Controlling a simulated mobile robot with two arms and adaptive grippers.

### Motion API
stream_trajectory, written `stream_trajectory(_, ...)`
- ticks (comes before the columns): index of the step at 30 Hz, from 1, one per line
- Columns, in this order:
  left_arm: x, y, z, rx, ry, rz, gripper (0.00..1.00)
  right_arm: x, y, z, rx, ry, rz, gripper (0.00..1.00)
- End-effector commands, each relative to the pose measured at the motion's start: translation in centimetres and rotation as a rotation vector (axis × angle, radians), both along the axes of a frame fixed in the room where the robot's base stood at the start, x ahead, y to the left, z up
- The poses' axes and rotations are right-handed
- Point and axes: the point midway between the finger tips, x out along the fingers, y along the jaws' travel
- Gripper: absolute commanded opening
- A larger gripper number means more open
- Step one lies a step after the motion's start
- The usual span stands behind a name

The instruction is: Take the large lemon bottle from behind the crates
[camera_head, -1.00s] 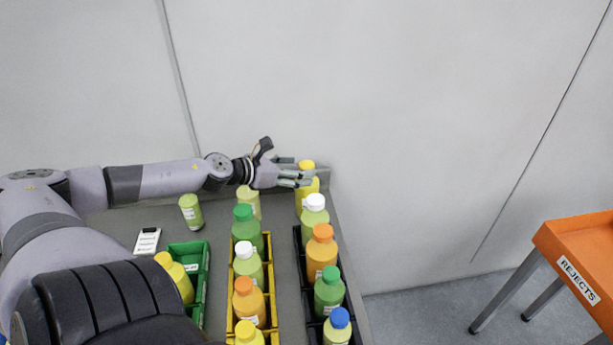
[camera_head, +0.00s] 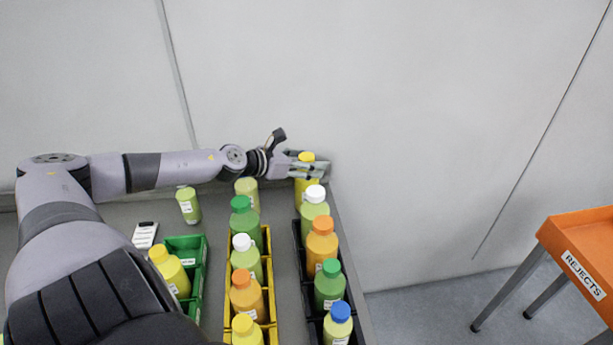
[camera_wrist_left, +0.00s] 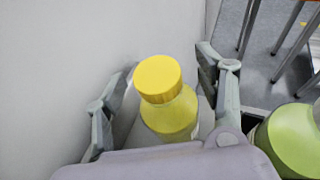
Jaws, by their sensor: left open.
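The large lemon bottle (camera_head: 304,190), yellow with a yellow cap, stands upright at the back right of the table, behind the black crate. My left gripper (camera_head: 314,170) is open around its upper part, partly covering it in the head view. In the left wrist view the lemon bottle (camera_wrist_left: 166,100) stands between the two spread fingers (camera_wrist_left: 163,103), with gaps on both sides. Its lower part is hidden there. My right gripper is not in view.
Two light-green containers (camera_head: 188,205) (camera_head: 246,190) stand behind. The wall is close behind; an orange rejects table (camera_head: 580,240) is right.

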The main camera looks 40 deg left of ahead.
Motion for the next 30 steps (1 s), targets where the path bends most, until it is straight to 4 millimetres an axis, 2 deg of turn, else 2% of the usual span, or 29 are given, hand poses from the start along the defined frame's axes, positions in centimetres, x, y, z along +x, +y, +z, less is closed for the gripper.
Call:
stream_trajectory(3, 0.00, 0.01, 0.01, 0.000, 0.000, 0.000, 0.64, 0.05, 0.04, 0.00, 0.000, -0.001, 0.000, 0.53)
stream_trajectory(30, -0.02, 0.04, -0.03, 0.002, 0.001, 0.000, 0.04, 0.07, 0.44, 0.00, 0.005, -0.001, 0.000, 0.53)
